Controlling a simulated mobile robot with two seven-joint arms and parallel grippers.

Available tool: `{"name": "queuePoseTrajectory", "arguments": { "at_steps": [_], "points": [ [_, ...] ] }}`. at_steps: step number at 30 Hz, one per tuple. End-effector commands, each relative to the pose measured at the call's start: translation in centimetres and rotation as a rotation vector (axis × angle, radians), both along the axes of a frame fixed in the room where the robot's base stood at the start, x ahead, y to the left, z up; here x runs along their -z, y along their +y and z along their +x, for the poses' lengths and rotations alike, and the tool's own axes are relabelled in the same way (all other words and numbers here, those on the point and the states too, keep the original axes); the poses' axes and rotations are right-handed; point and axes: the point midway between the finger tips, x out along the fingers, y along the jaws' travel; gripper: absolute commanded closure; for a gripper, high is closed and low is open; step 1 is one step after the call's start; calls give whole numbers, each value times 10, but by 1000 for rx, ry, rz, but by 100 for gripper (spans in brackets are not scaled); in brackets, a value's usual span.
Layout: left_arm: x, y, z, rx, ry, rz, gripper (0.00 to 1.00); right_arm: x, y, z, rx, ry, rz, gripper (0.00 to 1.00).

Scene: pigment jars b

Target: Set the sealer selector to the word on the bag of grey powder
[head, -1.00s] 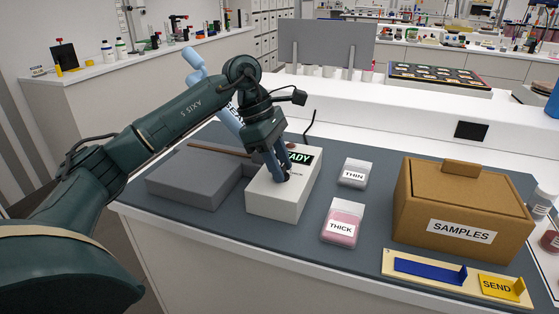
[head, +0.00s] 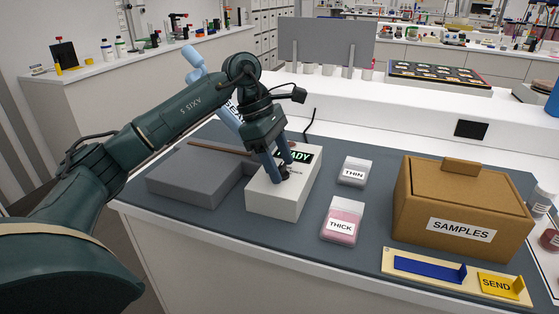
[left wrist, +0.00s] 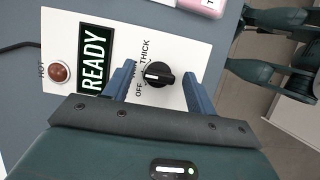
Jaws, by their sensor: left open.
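The sealer is a white box (head: 283,197) with a lit READY display (left wrist: 93,60). Its black selector knob (left wrist: 158,74) has OFF and THICK printed around it, with a word between them partly hidden by a finger. The knob's white mark points left in the left wrist view, toward that partly hidden word. My left gripper (head: 279,172) is open, its blue fingers on either side of the knob, apart from it. The bag of grey powder (head: 354,171) is labelled THIN and lies right of the sealer. A pink bag (head: 342,221) labelled THICK lies nearer.
A brown SAMPLES box (head: 462,205) stands at the right, with a tray holding a blue strip and a yellow SEND piece (head: 497,285) in front. A grey block (head: 190,182) is left of the sealer. A red HOT lamp (left wrist: 59,73) is beside the display.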

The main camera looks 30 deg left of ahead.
Motion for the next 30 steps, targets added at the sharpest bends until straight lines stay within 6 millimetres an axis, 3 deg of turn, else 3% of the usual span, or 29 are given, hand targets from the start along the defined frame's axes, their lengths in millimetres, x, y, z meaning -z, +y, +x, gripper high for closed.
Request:
{"name": "queuePoseTrajectory", "arguments": {
  "at_steps": [5,18,24,30],
  "points": [
    [-22,9,-1,-2,-5,-1,44,-1,0,0,0,0,-1,64],
    [-106,42,-10,-1,-3,-1,44,-5,-1,-1,-2,1,-12,64],
    [-120,48,-11,1,-2,-1,44,-3,-1,-1,-4,5,-18,64],
    [-121,48,-12,1,-2,-1,44,-3,-1,-1,-5,4,-19,64]
  ]
}}
